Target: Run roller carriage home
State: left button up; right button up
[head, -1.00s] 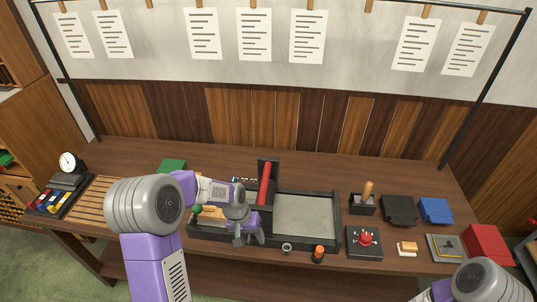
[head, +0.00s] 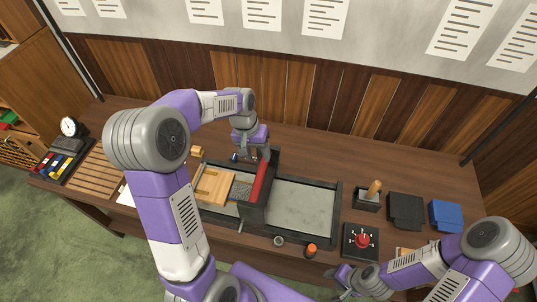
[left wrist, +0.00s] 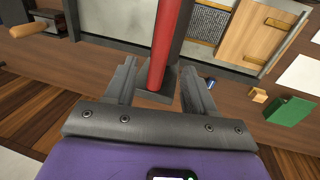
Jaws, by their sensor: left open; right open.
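The roller carriage, a dark frame (head: 254,211) with a red roller (head: 261,181), stands across the middle of the dark-walled press bed. The left wrist view shows the red roller (left wrist: 167,40) running to a dark end piece (left wrist: 154,97). My left gripper (head: 262,150) is at the far end of the carriage. Its jaws (left wrist: 158,88) are open, one on either side of the roller's end; I cannot tell whether they touch it. My right gripper (head: 345,281) is open and empty, low near the table's front edge.
A pale plate (head: 303,204) fills the bed's right part. A wooden board (head: 211,186) and grey textured block (head: 241,189) lie left of the carriage. A red-knobbed control box (head: 361,241), orange-topped piece (head: 310,250) and wooden-handled tool (head: 374,189) stand to the right.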

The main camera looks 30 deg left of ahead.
aim_at(261, 169)
pick_arm(q)
jog(key=f, duration=0.2)
jog(key=d+f, duration=0.1)
jog(key=f, duration=0.3)
jog(key=shift+s+d+f, duration=0.2)
jog(key=shift+s+f, duration=0.15)
jog(key=shift+f, duration=0.05)
grip_shut()
jog(key=shift+w, duration=0.1)
